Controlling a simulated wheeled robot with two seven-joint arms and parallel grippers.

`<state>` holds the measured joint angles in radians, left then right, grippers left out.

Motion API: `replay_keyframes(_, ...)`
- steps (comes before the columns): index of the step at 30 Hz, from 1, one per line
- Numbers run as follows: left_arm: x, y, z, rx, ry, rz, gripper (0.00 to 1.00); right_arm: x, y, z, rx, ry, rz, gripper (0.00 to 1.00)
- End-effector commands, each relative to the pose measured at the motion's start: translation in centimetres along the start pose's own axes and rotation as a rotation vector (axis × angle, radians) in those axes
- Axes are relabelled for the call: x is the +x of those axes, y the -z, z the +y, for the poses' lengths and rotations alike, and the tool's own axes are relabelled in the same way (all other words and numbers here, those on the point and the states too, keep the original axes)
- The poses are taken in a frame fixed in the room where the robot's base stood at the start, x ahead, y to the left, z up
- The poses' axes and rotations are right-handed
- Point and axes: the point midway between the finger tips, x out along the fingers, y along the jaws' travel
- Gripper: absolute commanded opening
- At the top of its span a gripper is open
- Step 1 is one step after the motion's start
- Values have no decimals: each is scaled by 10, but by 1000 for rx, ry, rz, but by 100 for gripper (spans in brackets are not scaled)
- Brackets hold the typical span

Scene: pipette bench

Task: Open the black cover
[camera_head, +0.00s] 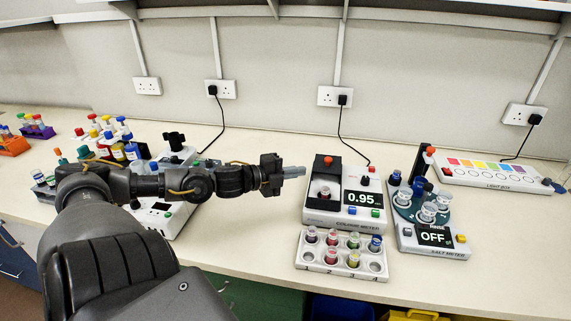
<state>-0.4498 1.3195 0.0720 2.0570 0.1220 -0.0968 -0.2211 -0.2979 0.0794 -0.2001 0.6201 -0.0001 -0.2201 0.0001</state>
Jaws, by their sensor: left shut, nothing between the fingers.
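The black cover (325,172) is on the white colour meter (353,218), with a red knob (328,160) at its top. A small vial (324,193) shows just below the black part, so the cover looks raised behind it, though I cannot be sure of its angle. The meter's display (363,198) reads 0.95. My left gripper (298,172) is shut and empty, pointing right, just left of the black cover and apparently not touching it. My right gripper is not in view.
The salt meter (440,250), reading OFF, stands to the right, with a light box (490,185) behind. Bottles and another device crowd the left, behind my arm. The front right bench is clear.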

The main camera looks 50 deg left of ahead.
Motion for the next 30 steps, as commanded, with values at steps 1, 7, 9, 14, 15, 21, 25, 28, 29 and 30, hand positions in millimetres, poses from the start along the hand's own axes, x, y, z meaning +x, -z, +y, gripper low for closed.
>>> replay_keyframes(1, -4, 1, 0, 0, -7, 2, 0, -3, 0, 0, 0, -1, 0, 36)
replay_keyframes(7, -20, 1, -1, -4, -3, 3, 0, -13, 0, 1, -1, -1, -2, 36)
replay_keyframes(9, -25, 1, -1, -3, -2, 4, 0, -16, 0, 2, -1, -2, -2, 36)
replay_keyframes(14, -31, 1, -1, 0, -2, 3, 0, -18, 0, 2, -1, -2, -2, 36)
replay_keyframes(15, -32, 1, 0, 0, -1, 3, 0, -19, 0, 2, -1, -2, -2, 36)
replay_keyframes(21, -33, 1, -1, 1, 0, 3, 0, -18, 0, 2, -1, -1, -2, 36)
replay_keyframes(25, -33, 1, 0, 1, 0, 3, 0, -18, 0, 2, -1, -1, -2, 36)
replay_keyframes(28, -33, 1, -1, 1, 0, 3, 0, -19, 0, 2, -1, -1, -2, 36)
replay_keyframes(29, -33, 1, -3, 1, 0, 3, 0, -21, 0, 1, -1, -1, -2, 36)
replay_keyframes(30, -34, 2, -6, 1, 0, 3, 0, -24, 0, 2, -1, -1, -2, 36)
